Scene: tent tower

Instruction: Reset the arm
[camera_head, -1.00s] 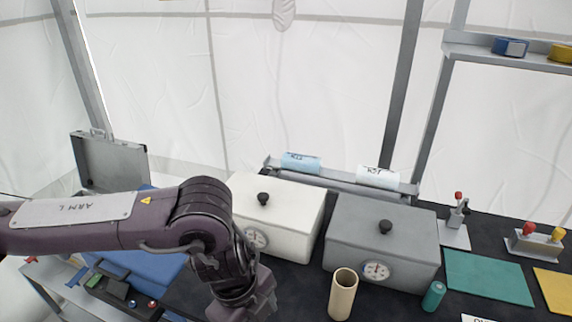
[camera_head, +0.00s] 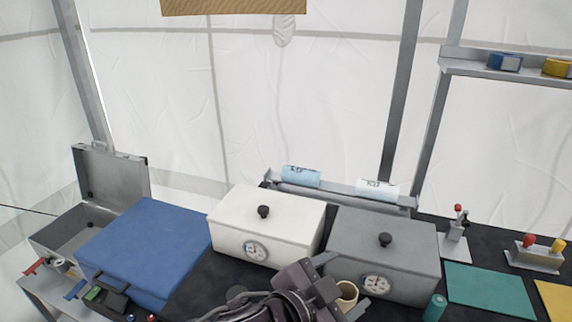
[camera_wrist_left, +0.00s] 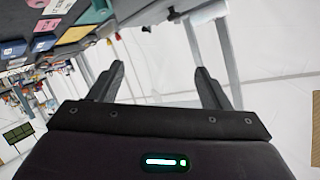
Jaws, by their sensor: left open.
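My left gripper (camera_head: 351,279) is low in the middle of the head view, in front of the white and grey boxes. Its two fingers are spread apart with nothing between them in the left wrist view (camera_wrist_left: 159,72). The arm behind it runs down out of the bottom edge of the head view. The gripper partly covers a beige tube (camera_head: 347,291); I cannot tell whether they touch. My right gripper does not show.
A white box (camera_head: 235,215) and a grey box (camera_head: 350,235), each with a dial, stand on the dark bench. A blue case (camera_head: 150,245) and an open grey case (camera_head: 110,180) are at left. A teal cylinder (camera_head: 435,308) and green mat (camera_head: 485,288) are at right.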

